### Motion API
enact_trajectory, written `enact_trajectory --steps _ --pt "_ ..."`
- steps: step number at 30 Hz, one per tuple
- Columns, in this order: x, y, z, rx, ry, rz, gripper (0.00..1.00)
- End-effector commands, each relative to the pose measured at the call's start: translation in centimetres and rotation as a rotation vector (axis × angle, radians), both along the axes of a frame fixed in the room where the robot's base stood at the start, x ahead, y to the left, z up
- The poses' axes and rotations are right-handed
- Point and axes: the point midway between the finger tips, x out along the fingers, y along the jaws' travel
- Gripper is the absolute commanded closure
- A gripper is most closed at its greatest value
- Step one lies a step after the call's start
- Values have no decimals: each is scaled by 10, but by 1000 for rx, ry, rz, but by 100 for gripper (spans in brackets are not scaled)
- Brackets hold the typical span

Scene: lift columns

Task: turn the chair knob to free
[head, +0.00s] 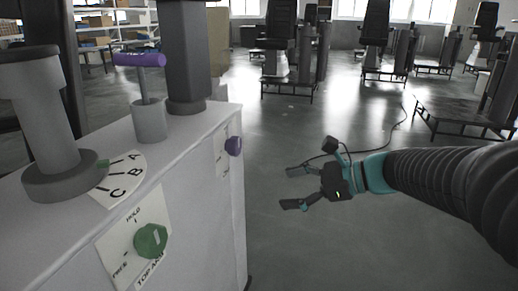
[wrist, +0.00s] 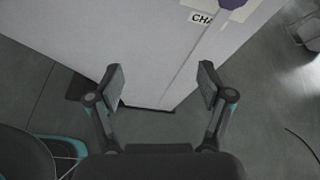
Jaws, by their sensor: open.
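The chair knob is purple (head: 234,146) and sits on a pale label plate on the cabinet's front face, near its far right corner. It also shows cut off at the top edge of the wrist view (wrist: 232,4), beside a label (wrist: 202,17) of which "CHA" is readable. Its pointer setting cannot be made out. My gripper (head: 290,188) is open and empty, to the right of the cabinet and apart from the knob, lower in the picture. In the wrist view, my open fingers (wrist: 161,82) have only the cabinet face and floor beyond them.
The white cabinet (head: 190,188) also carries a green knob (head: 150,241) marked HOLD and FREE. On top stand a purple-handled lever (head: 139,60) and grey columns (head: 186,55). Open floor (head: 290,125) lies to the right, with more lift columns and a cable behind.

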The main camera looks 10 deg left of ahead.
Motion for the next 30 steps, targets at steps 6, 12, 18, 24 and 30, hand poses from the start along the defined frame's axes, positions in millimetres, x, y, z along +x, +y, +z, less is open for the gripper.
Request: enact_trajectory --steps 6,12,18,24,30 --pt "68 16 13 311 276 -108 20" --pt "93 18 21 429 372 -139 20" --pt "97 37 22 439 379 -137 20" --pt "102 72 21 437 378 -138 20" --pt "108 109 21 436 378 -138 20"
